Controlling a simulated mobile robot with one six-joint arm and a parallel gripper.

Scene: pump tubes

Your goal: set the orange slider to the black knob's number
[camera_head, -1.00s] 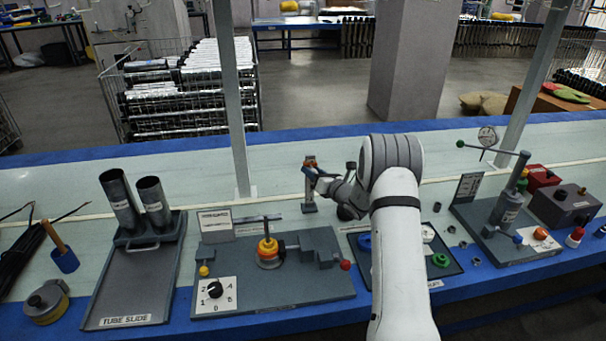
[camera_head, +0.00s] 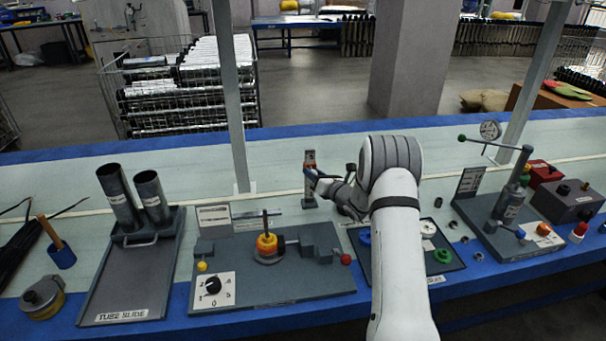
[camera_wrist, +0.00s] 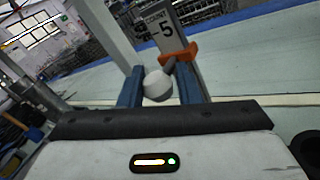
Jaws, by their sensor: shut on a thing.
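The orange slider (camera_wrist: 180,53) sits on an upright post with a count scale (camera_wrist: 160,25); a 5 shows on the scale just above it. Its pale round handle (camera_wrist: 157,86) lies between the two blue fingers of my gripper (camera_wrist: 159,72), which is shut on it. In the head view, the post (camera_head: 310,190) stands at the back of the bench, with my gripper (camera_head: 314,176) at its upper half. The black knob (camera_head: 213,285) is on a white dial plate at the front left. A 0 shows below it; the pointer's number is too small to read surely.
A grey fixture with an orange and yellow ring stack (camera_head: 267,245) stands in front of the post. The tube slide (camera_head: 135,270) is at left. A lever stand (camera_head: 510,205) and a grey box (camera_head: 567,200) are at right.

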